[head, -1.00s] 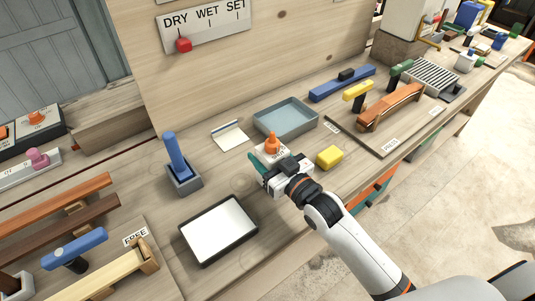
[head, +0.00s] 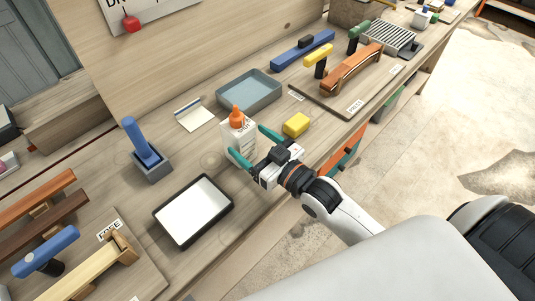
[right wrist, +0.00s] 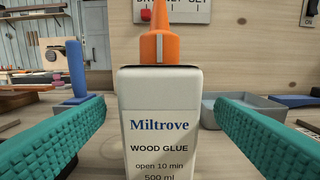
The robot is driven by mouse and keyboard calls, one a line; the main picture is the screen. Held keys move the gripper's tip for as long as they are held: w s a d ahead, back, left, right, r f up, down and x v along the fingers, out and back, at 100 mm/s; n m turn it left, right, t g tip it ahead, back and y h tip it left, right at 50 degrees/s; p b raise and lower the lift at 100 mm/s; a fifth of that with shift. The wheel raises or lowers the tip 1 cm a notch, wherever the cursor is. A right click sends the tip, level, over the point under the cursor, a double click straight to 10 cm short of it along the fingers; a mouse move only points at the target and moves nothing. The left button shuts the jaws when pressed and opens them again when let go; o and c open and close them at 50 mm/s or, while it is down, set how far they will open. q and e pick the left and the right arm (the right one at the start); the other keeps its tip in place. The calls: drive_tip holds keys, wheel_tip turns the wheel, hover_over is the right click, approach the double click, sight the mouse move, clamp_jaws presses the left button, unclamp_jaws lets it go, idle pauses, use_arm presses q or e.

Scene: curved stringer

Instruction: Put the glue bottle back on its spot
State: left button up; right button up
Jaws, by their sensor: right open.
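The white glue bottle (head: 236,131) with an orange cap stands upright on the bench, in front of the grey-blue tray. In the right wrist view the bottle (right wrist: 160,115) fills the middle, its "Miltrove wood glue" label facing my camera. My right gripper (head: 254,146) is open just in front of the bottle. Its two teal fingers show in the right wrist view left and right of the bottle, with a gap on each side. A faint ring mark (head: 209,160) shows on the bench left of the bottle. The bottle's base is partly hidden. My left gripper is not in view.
A yellow block (head: 296,124) lies right of the bottle. The grey-blue tray (head: 249,104) is behind it. A black-rimmed white tray (head: 165,217) lies at the front left. A blue-handled tool in a grey holder (head: 152,168) stands left. Bare bench lies between.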

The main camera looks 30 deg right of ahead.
drive_tip(key=v, duration=0.5)
drive_tip(key=shift+s+d, duration=0.1)
drive_tip(key=shift+s, duration=0.1)
idle(0.3)
